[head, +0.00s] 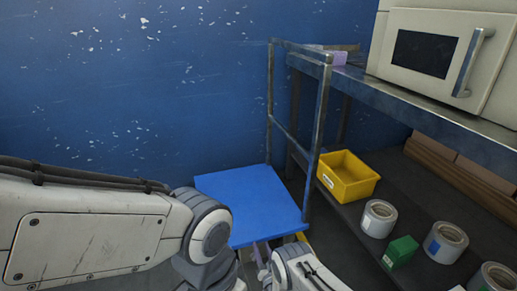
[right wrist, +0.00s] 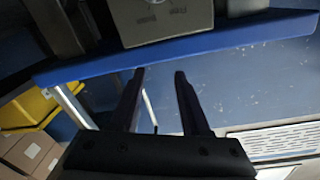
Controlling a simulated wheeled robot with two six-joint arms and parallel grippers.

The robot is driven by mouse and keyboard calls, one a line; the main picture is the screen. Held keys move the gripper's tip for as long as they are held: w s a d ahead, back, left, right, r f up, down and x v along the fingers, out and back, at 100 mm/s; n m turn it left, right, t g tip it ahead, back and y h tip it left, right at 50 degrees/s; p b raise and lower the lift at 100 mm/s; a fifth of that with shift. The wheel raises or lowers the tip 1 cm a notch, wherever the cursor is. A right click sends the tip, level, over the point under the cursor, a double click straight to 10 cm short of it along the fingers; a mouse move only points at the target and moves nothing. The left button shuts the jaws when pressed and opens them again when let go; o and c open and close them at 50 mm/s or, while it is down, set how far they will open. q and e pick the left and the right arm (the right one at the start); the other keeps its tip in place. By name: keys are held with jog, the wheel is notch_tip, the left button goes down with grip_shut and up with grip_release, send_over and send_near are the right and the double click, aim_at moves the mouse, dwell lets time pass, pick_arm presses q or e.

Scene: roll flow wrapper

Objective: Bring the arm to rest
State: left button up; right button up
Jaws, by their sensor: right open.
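My right gripper (right wrist: 158,76) shows in the right wrist view with its two dark fingers apart and nothing between them. The edge of a blue board (right wrist: 225,38) crosses that view beyond the fingertips. In the head view the flat blue top (head: 250,200) of the cart lies bare beside the wall. A white arm of mine reaches in from the left, and another white link of mine shows at the bottom middle, in front of the cart. The right fingers are hard to make out there. My left gripper cannot be seen.
A metal shelf rack at right bears a microwave (head: 425,52) on top. Its lower shelf holds a yellow bin (head: 347,177), a green box (head: 400,252) and several tape rolls (head: 378,218). Cardboard boxes (right wrist: 30,150) show in the right wrist view. A blue wall (head: 150,90) closes the back.

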jog(key=w+a+r, duration=0.1)
jog(key=r, duration=0.1)
jog(key=w+a+r+g, duration=0.1)
jog(key=w+r, duration=0.1)
jog(key=w+a+r+g, duration=0.1)
jog(key=a+r, duration=0.1)
jog(key=shift+w+r+n+p, duration=0.2)
jog(key=shift+r+n+p, duration=0.1)
jog(key=shift+n, duration=0.1)
jog(key=s+a+r+n+g+p, duration=0.15)
jog(key=a+r+g, duration=0.4)
jog(key=r, duration=0.75)
jog(key=s+a+r+n+g+p, duration=0.15)
jog(key=s+r+g, duration=0.25)
jog(key=s+r, duration=0.85)
jog(key=s+d+r+n+g+h+p, duration=0.15)
jog(key=s+d+r, duration=0.3)
jog(key=s, duration=0.55)
jog(key=s+d+r+n+g+h+p, duration=0.1)
jog(key=s+d+r+g, duration=0.3)
jog(key=s, duration=0.6)
jog(key=s+d+r+n+g+h+p, duration=0.1)
jog(key=s+d+r+n+p, duration=0.1)
jog(key=s+d+r, duration=0.6)
notch_tip(320, 180, up, 33)
jog(key=s+a+p, duration=0.1)
jog(key=a+p, duration=0.1)
jog(key=p, duration=3.4)
jog(key=shift+s+a+r, duration=0.15)
jog(key=shift+s, duration=0.25)
